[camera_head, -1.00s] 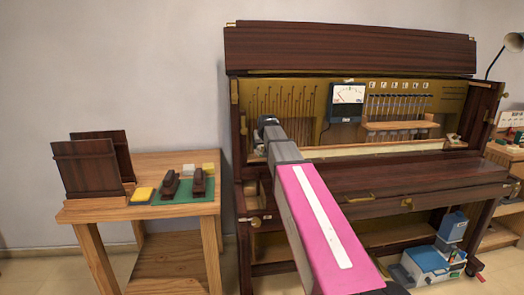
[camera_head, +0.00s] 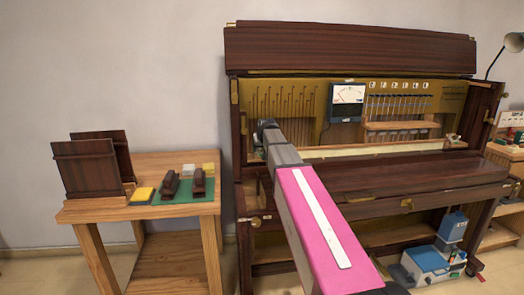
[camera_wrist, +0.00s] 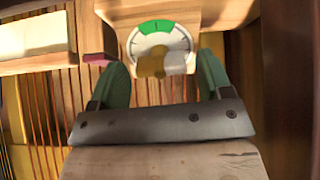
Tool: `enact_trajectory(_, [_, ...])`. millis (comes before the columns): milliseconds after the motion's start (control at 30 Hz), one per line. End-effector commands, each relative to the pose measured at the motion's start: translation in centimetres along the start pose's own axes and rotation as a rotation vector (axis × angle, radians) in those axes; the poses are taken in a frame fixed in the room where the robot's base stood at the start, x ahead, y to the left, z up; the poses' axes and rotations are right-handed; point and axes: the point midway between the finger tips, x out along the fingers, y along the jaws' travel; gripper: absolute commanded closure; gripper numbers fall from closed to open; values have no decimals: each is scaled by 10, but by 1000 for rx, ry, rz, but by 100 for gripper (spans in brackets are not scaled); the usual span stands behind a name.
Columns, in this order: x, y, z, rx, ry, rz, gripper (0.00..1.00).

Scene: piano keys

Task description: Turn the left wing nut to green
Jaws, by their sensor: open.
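In the wrist view, a round dial (camera_wrist: 155,38) with a white face and a green sector at its top is set in a pale wooden block. A wing nut (camera_wrist: 158,64), brownish on one side and paler on the other, shows at the lower part of the dial. My gripper (camera_wrist: 163,62) is open, with one green finger to the left of the wing nut and one to its right. Clear gaps show between the nut and the fingers. In the head view my gripper end is at the left end of the open piano (camera_head: 350,176), and the wing nut cannot be made out there.
In the wrist view a white key block (camera_wrist: 32,38) lies left of the dial, a small red piece (camera_wrist: 98,59) beside the left finger, and dark wood (camera_wrist: 290,90) close on the right. A meter (camera_head: 347,100) hangs inside the piano.

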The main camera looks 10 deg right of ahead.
Motion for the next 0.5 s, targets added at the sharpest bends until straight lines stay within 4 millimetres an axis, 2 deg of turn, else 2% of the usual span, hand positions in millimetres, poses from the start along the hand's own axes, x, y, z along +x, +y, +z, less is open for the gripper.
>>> enact_trajectory(500, [13, 0, -1, 0, 1, 0, 28])
